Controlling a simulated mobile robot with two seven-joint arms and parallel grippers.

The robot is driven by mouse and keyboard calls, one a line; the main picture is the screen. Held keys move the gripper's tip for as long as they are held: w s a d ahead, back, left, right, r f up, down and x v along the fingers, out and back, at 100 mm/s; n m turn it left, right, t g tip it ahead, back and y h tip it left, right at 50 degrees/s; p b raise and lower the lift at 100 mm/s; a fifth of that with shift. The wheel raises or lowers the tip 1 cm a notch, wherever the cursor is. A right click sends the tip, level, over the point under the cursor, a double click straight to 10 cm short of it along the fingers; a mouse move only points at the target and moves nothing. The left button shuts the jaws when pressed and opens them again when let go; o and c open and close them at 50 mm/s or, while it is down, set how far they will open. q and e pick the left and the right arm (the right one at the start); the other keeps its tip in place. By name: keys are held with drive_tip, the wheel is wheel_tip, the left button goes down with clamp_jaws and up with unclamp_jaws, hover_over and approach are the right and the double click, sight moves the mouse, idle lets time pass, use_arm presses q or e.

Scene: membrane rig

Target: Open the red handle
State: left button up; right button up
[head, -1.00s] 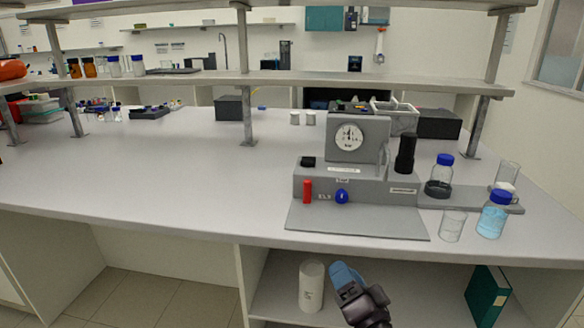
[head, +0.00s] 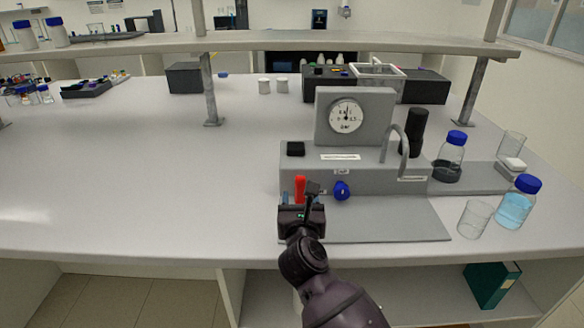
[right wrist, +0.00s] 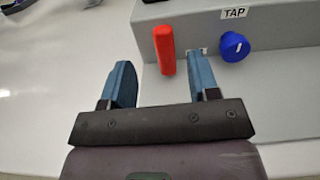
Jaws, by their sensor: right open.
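The red handle (head: 300,188) is an upright red bar on the front face of the grey membrane rig (head: 372,178), left of a blue knob (head: 341,190). My right gripper (head: 301,205) is in front of the rig, just short of the handle and partly covering its lower end. In the right wrist view, the gripper (right wrist: 162,85) is open and empty. The red handle (right wrist: 165,50) stands ahead of the gap between its blue fingers, nearer the right finger. The blue knob (right wrist: 234,46) is to the right, under a TAP label. My left gripper is not in view.
A gauge panel (head: 355,117) and a black cylinder (head: 415,133) stand on the rig. Bottles with blue caps, one with blue liquid (head: 515,203), and a glass beaker (head: 473,218) are at the right. A shelf (head: 300,40) crosses above.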

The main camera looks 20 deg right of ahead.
sight(301, 180)
drive_tip(key=shift+w+d+r, duration=0.1)
drive_tip(key=shift+w+d, duration=0.15)
drive_tip(key=shift+w, duration=0.25)
drive_tip(key=x, duration=0.8)
drive_tip(key=shift+b, duration=0.4)
drive_tip(key=shift+w+d, duration=0.2)
drive_tip(key=shift+w, duration=0.45)
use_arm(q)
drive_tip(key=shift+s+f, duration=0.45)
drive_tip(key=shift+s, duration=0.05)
use_arm(e)
drive_tip(key=c, duration=0.9)
